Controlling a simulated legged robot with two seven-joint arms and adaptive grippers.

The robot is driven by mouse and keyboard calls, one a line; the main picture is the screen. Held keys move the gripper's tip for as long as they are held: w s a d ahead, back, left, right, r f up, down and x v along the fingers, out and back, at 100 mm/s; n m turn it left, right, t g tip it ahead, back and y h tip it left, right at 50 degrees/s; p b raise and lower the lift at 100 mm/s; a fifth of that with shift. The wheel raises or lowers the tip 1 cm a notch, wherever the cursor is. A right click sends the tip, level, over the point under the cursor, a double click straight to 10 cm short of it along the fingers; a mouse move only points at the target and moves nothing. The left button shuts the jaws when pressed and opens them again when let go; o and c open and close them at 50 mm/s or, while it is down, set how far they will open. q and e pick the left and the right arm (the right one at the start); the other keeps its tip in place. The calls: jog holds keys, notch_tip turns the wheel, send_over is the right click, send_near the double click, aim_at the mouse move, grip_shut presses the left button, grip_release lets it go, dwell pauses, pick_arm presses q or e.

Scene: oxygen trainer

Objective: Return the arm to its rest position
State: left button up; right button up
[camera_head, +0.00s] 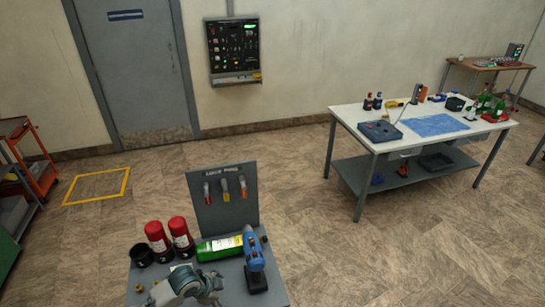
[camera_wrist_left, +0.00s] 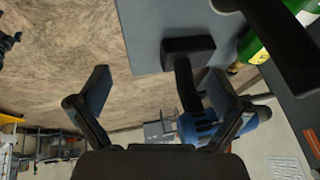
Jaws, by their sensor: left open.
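My left gripper (camera_wrist_left: 158,78) shows in the left wrist view, with its two dark fingers spread wide apart and nothing held between them. A blue and black power drill (camera_wrist_left: 192,130) appears beyond the fingers, partly covered by the finger on the right; I cannot tell how far apart they are. In the head view the drill (camera_head: 254,257) stands upright on its black base at the right side of the grey trainer top (camera_head: 236,287). My right gripper is not seen.
A green bottle (camera_head: 219,248) lies beside the drill, near two red cylinders (camera_head: 169,237). A grey back panel (camera_head: 223,204) with hanging tools rises behind them. A white workbench (camera_head: 350,113) stands at the right; floor between is clear.

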pick_arm(q)
jog(key=s+d+f+n, duration=0.3)
jog(key=s, duration=0.3)
jog(key=s+d+f+n, duration=0.2)
jog(key=s+d+f, duration=0.1)
jog(key=s, duration=0.2)
jog(key=s+a+f+n+y, duration=0.45)
jog(key=s+a+n, duration=0.35)
jog(key=s+a, duration=0.45)
notch_tip(320, 180, down, 23)
jog(key=s+d+g, duration=0.1)
jog(key=s+d, duration=0.1)
jog(key=s+a+f, duration=0.1)
jog(key=s+f, duration=0.8)
jog(key=s+a+f+g, duration=0.1)
jog(key=s+a+f, duration=0.1)
jog(key=s+f, duration=0.7)
jog(key=shift+a+f+g, duration=0.2)
jog(key=shift+a+g, duration=0.1)
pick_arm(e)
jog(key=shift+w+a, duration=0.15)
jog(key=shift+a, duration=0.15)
